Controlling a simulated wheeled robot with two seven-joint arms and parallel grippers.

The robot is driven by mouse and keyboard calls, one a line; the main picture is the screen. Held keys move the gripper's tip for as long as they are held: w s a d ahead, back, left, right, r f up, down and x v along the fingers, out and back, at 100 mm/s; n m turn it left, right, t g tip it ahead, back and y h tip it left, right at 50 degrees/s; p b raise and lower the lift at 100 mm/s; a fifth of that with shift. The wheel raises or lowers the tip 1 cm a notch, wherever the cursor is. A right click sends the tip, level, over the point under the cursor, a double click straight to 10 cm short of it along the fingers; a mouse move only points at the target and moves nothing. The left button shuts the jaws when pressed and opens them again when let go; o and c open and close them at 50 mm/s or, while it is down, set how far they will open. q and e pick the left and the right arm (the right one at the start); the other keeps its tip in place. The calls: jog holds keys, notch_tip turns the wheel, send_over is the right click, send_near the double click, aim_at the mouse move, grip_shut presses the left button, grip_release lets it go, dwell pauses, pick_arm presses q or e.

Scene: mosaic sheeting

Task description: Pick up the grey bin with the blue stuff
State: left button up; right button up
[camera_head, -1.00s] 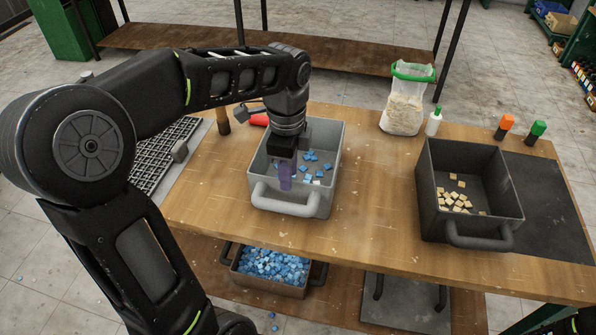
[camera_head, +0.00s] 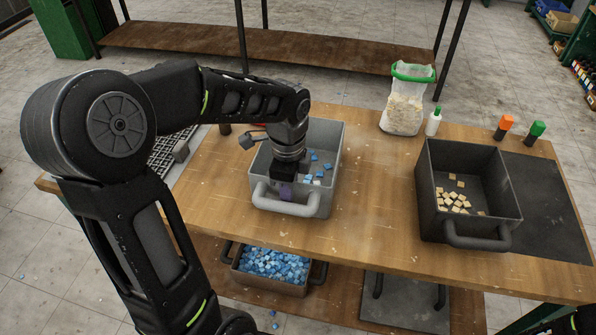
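A light grey bin (camera_head: 327,150) with some blue tiles (camera_head: 316,168) and a pale one in it stands on the wooden table, a thick handle (camera_head: 284,207) on its near side. My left gripper (camera_head: 286,191) points down at the bin's near wall, just above the handle. A second bin (camera_head: 266,285), full of blue tiles, sits on the shelf below. My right gripper is not in view.
A dark grey bin (camera_head: 512,190) with cream tiles stands at the right on a dark mat (camera_head: 556,210). A bag (camera_head: 404,105), a white bottle (camera_head: 433,122) and orange and green-capped items stand at the back. The table between the bins is clear.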

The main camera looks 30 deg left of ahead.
pick_arm(q)
jog(key=shift+c, duration=0.4)
grip_shut()
jog(key=shift+r, duration=0.1)
dwell(1.2)
